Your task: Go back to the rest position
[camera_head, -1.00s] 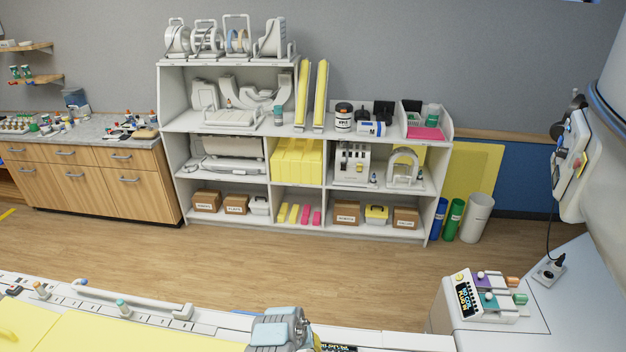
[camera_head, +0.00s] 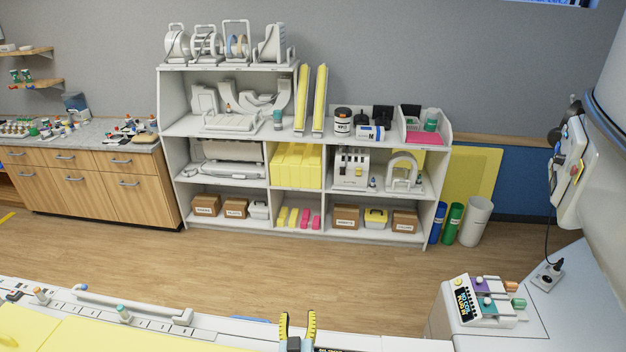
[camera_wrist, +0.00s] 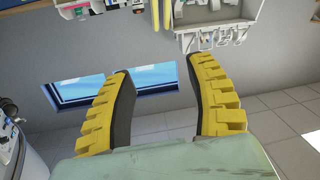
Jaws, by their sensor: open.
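My gripper (camera_head: 297,326) shows at the bottom middle of the head view, with its two yellow-and-black fingers pointing up. It is in front of the far edge of the white patient table. In the wrist view my gripper (camera_wrist: 160,100) has its fingers spread wide, with nothing between them. The wrist view looks past the fingers at a grey wall with windows (camera_wrist: 150,78).
A white shelf unit (camera_head: 228,160) stands by the back wall. A wooden cabinet (camera_head: 95,190) is at the left. The white table (camera_head: 180,318) with yellow pads (camera_head: 90,335) is in front. A control panel (camera_head: 485,300) is at the right. The wooden floor between (camera_head: 250,270) is clear.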

